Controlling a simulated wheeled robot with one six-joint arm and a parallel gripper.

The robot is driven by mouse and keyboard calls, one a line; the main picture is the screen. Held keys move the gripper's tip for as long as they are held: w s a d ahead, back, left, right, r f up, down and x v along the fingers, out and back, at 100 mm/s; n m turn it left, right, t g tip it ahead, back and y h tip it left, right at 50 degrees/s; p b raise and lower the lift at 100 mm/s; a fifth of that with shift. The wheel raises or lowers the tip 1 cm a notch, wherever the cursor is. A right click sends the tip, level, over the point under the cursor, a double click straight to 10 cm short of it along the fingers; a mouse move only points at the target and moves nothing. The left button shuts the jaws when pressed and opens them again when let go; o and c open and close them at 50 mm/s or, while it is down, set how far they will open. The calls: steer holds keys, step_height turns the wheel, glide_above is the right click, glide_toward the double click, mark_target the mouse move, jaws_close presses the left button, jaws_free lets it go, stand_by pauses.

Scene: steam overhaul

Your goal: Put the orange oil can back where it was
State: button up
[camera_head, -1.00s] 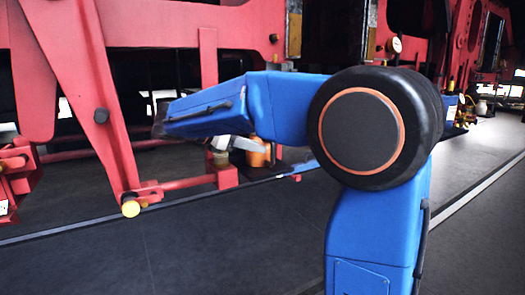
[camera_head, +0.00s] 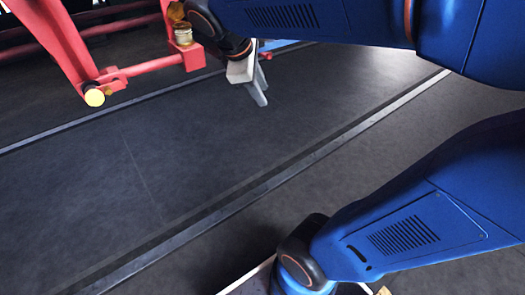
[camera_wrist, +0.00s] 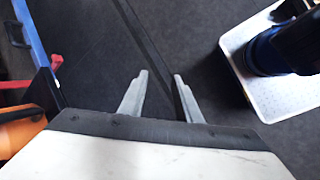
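My gripper (camera_wrist: 161,76) is open in the wrist view, with two grey fingers apart and only dark floor between them. It also shows in the head view (camera_head: 259,92), above the floor beside the red frame. An orange rounded thing (camera_wrist: 18,132) with a black part lies at the left edge of the wrist view, beside my gripper and outside the fingers. It may be the orange oil can, but it is cut off. I cannot make out the oil can for sure in the head view, where my arm covers that area.
A red frame (camera_head: 140,68) with a yellow-ended pin (camera_head: 94,97) stands at the upper left. A brass-coloured fitting (camera_head: 183,34) is close to my wrist. Pale strips (camera_head: 270,182) cross the dark floor. The floor at the left and middle is clear.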

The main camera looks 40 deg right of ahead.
steer(key=s+a+f+m+t+y, duration=0.3)
steer(key=s+a+f+m+y, duration=0.2)
steer(key=s+a+f+m, duration=0.2)
steer(key=s+f+m, duration=0.2)
steer(key=s+f, duration=0.1)
steer(key=s, duration=0.1)
steer(key=shift+m+y, duration=0.3)
steer(key=shift+a, duration=0.1)
